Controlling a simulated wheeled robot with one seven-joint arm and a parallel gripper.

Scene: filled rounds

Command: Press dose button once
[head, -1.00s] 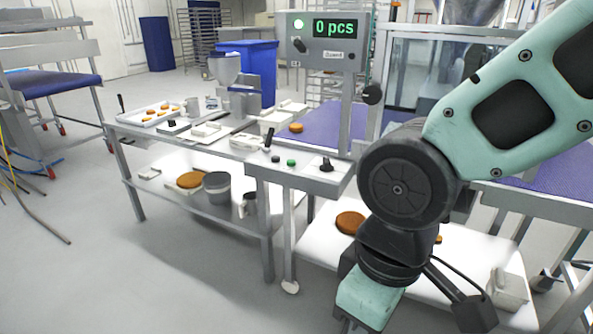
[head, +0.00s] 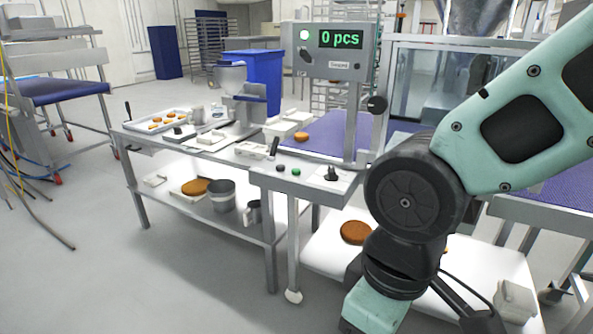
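A grey control panel (head: 310,181) is fixed at the end of the left table, in the middle of the head view. On it are a small black button (head: 280,168), a green button (head: 296,171) and a black knob (head: 332,174). I cannot read any label saying which one is the dose button. Above, on a post, a display box (head: 325,65) reads "0 pcs", with a lit green lamp (head: 304,35) and a black switch. My arm fills the right side, to the right of the panel. My gripper is not clearly visible in this view.
A brown round (head: 302,136) lies on the purple belt (head: 320,147). A lower white shelf (head: 325,250) carries another round.

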